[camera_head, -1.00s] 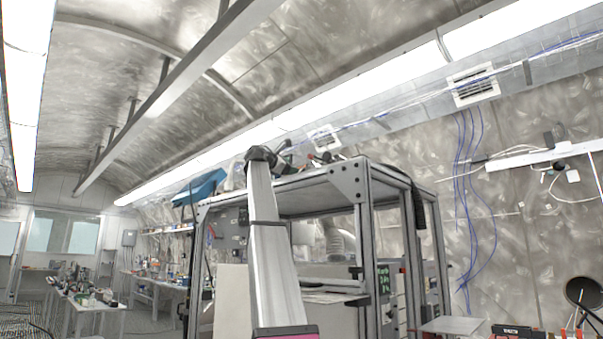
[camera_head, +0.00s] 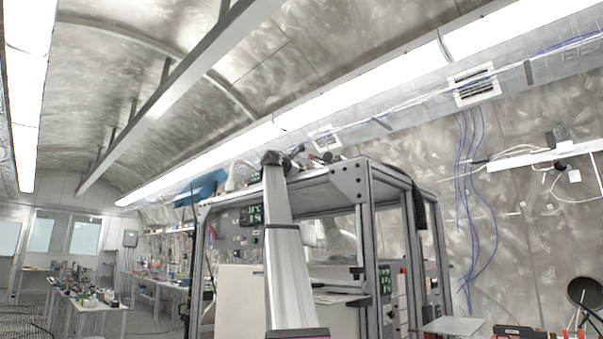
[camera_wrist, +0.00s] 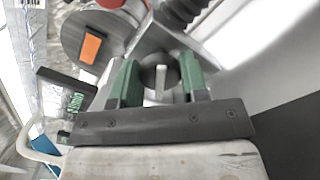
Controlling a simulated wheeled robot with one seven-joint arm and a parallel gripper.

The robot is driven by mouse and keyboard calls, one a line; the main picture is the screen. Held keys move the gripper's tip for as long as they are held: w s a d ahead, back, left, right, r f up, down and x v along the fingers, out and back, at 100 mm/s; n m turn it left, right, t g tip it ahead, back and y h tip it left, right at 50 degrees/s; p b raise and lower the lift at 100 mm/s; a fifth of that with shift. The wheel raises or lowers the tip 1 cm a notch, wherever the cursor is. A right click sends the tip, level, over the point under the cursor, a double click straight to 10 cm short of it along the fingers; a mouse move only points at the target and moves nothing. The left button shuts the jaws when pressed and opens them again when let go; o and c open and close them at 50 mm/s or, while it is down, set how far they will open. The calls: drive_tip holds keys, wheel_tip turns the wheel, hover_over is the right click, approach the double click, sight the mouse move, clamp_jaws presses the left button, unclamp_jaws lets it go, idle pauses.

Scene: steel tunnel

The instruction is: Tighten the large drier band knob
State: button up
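In the wrist view, my gripper (camera_wrist: 159,72) has two green fingers standing apart. A dark round knob-like part (camera_wrist: 147,77) with a pale upright bar across its middle shows in the gap between them. I see no clear contact between the fingers and this part, and their depth relation is hard to tell. I cannot read a label that names it as the large drier band knob. In the head view, a grey-framed machine (camera_head: 349,183) stands in the middle, partly behind my pale arm. My gripper is hidden there.
In the wrist view, a grey disc with an orange label (camera_wrist: 90,47) is at upper left, with a dark display (camera_wrist: 72,98) below it. In the head view, the machine has green-lit displays (camera_head: 252,214). Benches (camera_head: 90,300) stand far left, and a wall is at right.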

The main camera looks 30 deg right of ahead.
drive_tip(key=shift+m, duration=0.3)
drive_tip(key=m, duration=0.5)
drive_tip(key=shift+f+m, duration=0.1)
drive_tip(key=shift+m, duration=0.2)
drive_tip(key=m, duration=0.5)
drive_tip(key=shift+m, duration=0.4)
drive_tip(key=o, duration=0.9)
drive_tip(key=shift+o, duration=0.2)
drive_tip(key=v, duration=1.1)
